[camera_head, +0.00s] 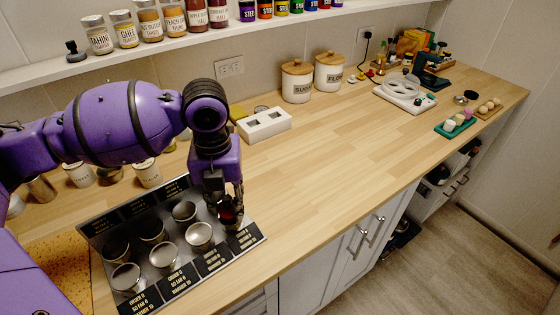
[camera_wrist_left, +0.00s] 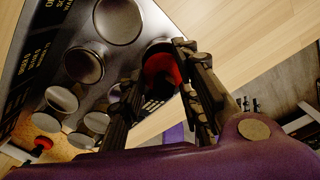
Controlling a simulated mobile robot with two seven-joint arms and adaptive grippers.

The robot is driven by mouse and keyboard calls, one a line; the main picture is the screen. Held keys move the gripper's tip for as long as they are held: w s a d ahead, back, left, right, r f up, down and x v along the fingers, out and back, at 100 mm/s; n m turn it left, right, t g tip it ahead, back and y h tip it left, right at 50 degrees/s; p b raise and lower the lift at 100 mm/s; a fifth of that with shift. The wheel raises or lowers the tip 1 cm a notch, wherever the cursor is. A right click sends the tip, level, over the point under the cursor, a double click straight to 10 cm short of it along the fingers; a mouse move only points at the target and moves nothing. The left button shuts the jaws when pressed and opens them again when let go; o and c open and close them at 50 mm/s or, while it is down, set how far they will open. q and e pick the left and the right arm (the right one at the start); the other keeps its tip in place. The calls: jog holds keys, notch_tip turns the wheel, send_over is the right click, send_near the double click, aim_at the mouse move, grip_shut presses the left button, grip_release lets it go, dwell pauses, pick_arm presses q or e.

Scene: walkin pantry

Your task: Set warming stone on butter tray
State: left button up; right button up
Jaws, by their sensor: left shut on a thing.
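My left gripper (camera_head: 232,215) is over the right end of a metal tray (camera_head: 170,262) with several round cups and black label plates. It is shut on a dark red thing (camera_wrist_left: 160,72), which also shows dark between the fingers in the head view (camera_head: 228,212). I cannot tell for sure that it is the warming stone. In the wrist view the red thing is at a cup's rim, and I cannot tell whether it touches it. No tray is clearly marked as the butter tray; a green tray (camera_head: 440,129) with pale blocks stands far right. My right gripper is not in view.
The middle of the wooden counter (camera_head: 340,165) is clear. A white block (camera_head: 264,125) and two canisters (camera_head: 296,82) stand at the back. A jar shelf (camera_head: 180,42) runs above.

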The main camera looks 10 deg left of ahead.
pick_arm(q)
jog(key=shift+f, duration=0.2)
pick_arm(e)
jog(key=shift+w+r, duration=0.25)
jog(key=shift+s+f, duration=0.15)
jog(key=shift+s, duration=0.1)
pick_arm(q)
jog(key=shift+f, duration=0.15)
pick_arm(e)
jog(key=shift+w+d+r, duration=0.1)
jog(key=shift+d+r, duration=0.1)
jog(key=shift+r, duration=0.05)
pick_arm(q)
jog(key=shift+f, duration=0.25)
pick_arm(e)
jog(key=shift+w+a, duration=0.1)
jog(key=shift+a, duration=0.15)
pick_arm(q)
jog(key=shift+f, duration=0.2)
jog(key=o, duration=1.1)
jog(key=shift+o, duration=1)
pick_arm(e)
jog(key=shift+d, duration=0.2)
